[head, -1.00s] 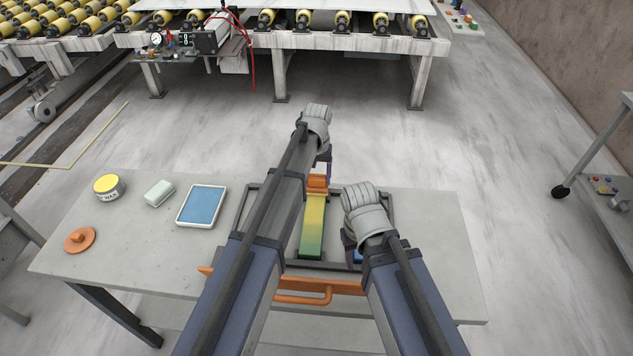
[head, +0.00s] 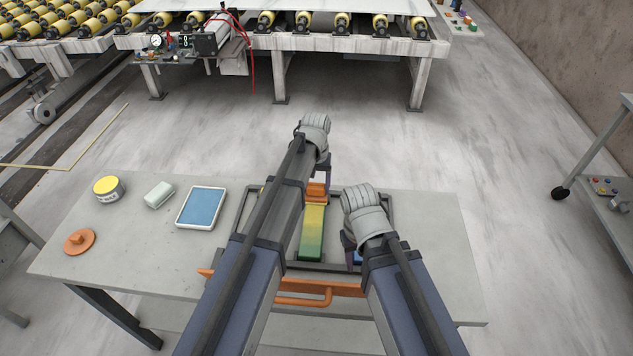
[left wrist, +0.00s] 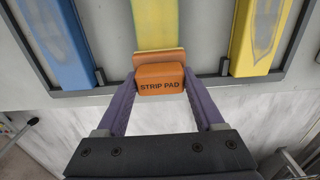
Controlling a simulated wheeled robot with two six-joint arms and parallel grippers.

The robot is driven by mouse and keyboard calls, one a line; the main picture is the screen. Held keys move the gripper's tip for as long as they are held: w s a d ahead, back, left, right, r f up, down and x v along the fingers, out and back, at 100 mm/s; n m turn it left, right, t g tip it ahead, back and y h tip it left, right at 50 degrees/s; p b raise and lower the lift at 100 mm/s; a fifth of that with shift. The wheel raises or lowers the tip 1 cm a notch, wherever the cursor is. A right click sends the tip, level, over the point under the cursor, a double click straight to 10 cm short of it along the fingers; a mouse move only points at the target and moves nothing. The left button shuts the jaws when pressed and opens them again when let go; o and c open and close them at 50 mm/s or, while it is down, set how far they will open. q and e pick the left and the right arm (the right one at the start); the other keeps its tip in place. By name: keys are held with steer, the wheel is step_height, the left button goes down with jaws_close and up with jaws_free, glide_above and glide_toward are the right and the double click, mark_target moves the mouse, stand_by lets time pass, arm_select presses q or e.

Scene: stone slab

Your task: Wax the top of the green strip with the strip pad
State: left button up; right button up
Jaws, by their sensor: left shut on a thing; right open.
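The orange strip pad (head: 316,190) is held in my left gripper (head: 318,182), at the far end of the middle strip (head: 312,234). In the left wrist view the pad (left wrist: 161,80) is between the two purple fingers and seems to rest on the strip (left wrist: 156,25). This strip shades from yellow at the far end to green at the near end. My right gripper (head: 352,246) is open and empty over the right side of the rack, near a blue strip (head: 357,257); its fingertips are mostly hidden.
A grey rack (left wrist: 215,81) holds the strips, including a yellow one (left wrist: 259,35). On the table (head: 130,245) to the left are a wax tin (head: 108,188), a pale block (head: 159,194), a blue-topped tray (head: 202,207) and an orange disc (head: 79,241). The table's right side is clear.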

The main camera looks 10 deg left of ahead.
arm_select(q)
steer(key=shift+s, duration=0.1)
steer(key=shift+s, duration=1.65)
steer(key=shift+s, duration=1.8)
steer(key=shift+s, duration=1.7)
steer(key=shift+s, duration=1.7)
